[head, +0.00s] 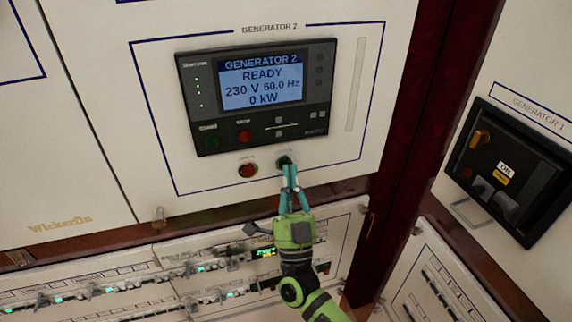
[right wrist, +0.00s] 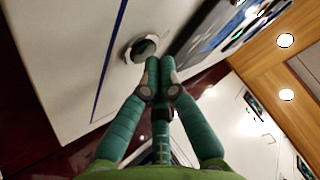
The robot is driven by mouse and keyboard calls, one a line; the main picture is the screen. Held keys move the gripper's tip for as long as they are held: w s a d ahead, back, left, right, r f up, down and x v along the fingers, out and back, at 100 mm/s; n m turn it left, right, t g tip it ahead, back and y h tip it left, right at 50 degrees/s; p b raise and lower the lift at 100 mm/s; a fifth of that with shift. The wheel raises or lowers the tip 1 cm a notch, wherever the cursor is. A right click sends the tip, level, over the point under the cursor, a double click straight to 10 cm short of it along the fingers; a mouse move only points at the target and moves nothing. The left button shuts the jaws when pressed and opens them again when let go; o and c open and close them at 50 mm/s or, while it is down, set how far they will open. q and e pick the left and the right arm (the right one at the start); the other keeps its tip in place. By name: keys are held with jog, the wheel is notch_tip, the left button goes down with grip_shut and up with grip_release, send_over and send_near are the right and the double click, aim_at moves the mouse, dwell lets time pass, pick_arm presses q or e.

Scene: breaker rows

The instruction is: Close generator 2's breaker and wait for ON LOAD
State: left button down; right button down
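The generator 2 controller (head: 258,95) is a dark unit on a white panel; its blue screen (head: 262,80) reads GENERATOR 2, READY, 230 V, 50.0 Hz, 0 kW. Below it are a red round button (head: 248,170) and a dark green round button (head: 284,160). My right gripper (head: 288,168) is shut and empty, its fingertips at the dark green button and partly covering it. In the right wrist view the fingertips (right wrist: 160,62) are together beside a dark round button in a pale ring (right wrist: 143,48); I cannot tell whether they touch. My left gripper is not in view.
The generator 1 panel (head: 511,170) with a dark breaker unit is at the right, past a dark red post (head: 425,110). Below are rows of small breakers (head: 110,287) with green lights. A small latch (head: 159,216) protrudes from the panel's lower edge.

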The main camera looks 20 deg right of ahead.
jog(key=shift+w, duration=0.35)
dwell(0.7)
jog(key=shift+s, duration=0.85)
jog(key=s+p, duration=0.2)
jog(key=s, duration=0.3)
jog(key=shift+d, duration=0.1)
dwell(0.9)
